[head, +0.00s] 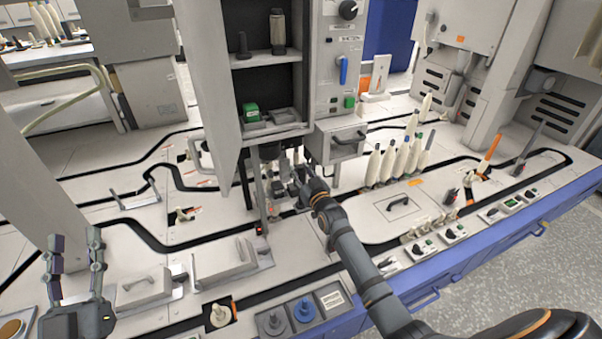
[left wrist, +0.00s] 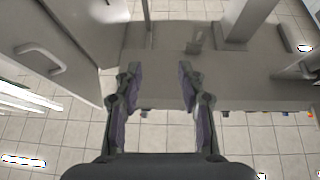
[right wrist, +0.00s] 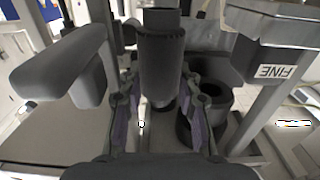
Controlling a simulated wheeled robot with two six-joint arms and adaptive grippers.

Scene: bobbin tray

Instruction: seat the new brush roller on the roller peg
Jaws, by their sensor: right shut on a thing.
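My right gripper (head: 293,184) reaches under the open cabinet in the head view, where it is small and partly hidden. In the right wrist view it is shut on a dark, upright cylindrical roller (right wrist: 161,65), which stands between its fingers. A black round holder with a hole in its top (right wrist: 208,105) is just right of the roller there. I cannot make out the roller peg clearly beneath the cabinet. Another dark roller (head: 277,32) and a short dark post (head: 242,45) stand on the cabinet's upper shelf. My left gripper (head: 76,240) is open and empty at the lower left.
The open cabinet door (head: 208,80) and a drawer box (head: 341,140) flank my right gripper's space. A grey box marked FINE (right wrist: 275,60) is close at its right. White bobbins (head: 393,160) stand on the right of the table. A green box (head: 251,112) sits on the lower shelf.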

